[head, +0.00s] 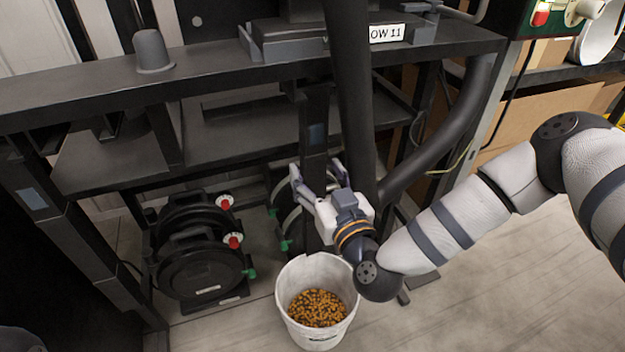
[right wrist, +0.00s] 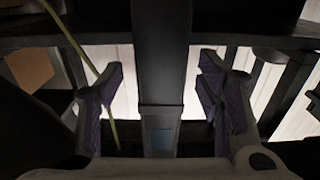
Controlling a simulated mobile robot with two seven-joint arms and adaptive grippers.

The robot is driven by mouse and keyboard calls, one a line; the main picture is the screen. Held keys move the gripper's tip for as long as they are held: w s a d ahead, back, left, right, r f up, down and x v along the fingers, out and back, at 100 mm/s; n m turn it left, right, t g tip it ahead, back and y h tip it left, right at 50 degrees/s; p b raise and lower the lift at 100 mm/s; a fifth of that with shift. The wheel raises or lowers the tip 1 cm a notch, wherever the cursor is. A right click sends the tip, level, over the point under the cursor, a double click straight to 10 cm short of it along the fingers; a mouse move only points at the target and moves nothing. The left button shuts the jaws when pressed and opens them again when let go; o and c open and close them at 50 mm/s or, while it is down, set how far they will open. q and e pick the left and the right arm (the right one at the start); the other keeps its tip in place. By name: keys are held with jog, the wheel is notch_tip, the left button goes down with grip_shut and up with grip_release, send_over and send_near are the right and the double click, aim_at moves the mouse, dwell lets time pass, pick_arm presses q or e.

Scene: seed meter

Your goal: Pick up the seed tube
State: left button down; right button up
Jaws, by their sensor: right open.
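A dark, straight, upright tube with a blue patch (head: 315,130), which looks like the seed tube, stands under the black frame. My right gripper (head: 316,172) is open with the fingers pointing at this tube, a finger to each side in the picture. I see a gap on both sides and no contact; how deep the tube lies between the fingers I cannot tell. My left gripper is not in view.
A thick black pipe (head: 352,100) comes down right beside my right gripper, and a curved black hose (head: 445,140) joins near its bottom. A white bucket of orange seeds (head: 318,270) stands below. Black reels (head: 205,265) sit at left. The frame's front beam (head: 200,78) runs above.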

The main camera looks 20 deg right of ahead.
jog(key=shift+w, duration=1.2)
jog(key=shift+a, duration=0.1)
grip_shut()
jog(key=shift+s+r, duration=0.15)
jog(key=shift+r, duration=0.75)
jog(key=s+p, duration=0.3)
jog(key=s, duration=1.4)
jog(key=shift+s+d+p, duration=0.3)
jog(key=shift+s+d, duration=0.05)
jog(key=shift+s, duration=0.05)
jog(key=shift+p, duration=0.3)
